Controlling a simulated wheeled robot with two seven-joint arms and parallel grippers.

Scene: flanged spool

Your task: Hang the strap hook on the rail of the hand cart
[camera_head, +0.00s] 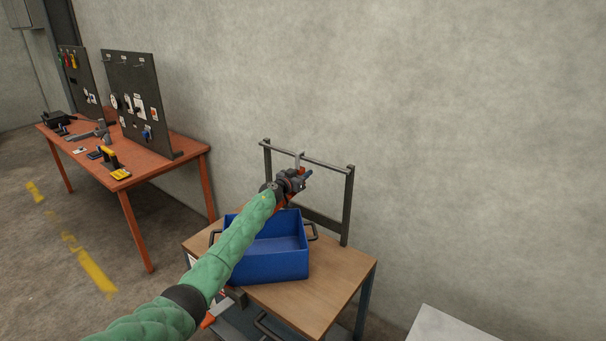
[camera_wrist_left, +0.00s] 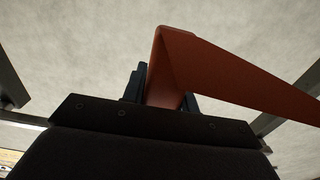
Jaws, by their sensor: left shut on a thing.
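The hand cart has a wooden top (camera_head: 335,270) and a dark upright frame whose top bar is the rail (camera_head: 325,162). My left gripper (camera_head: 303,180) is just below and in front of the rail. It is shut on the orange-brown strap (camera_wrist_left: 230,68), which shows folded between the fingers (camera_wrist_left: 167,92) in the left wrist view. My right gripper is not in view.
A blue bin (camera_head: 280,266) with dark handles sits on the cart top, under my left forearm. An orange-red workbench (camera_head: 150,178) with tools and dark pegboards stands at the left. A concrete wall (camera_head: 450,130) is close behind the rail. A pale surface (camera_head: 450,328) is at the lower right.

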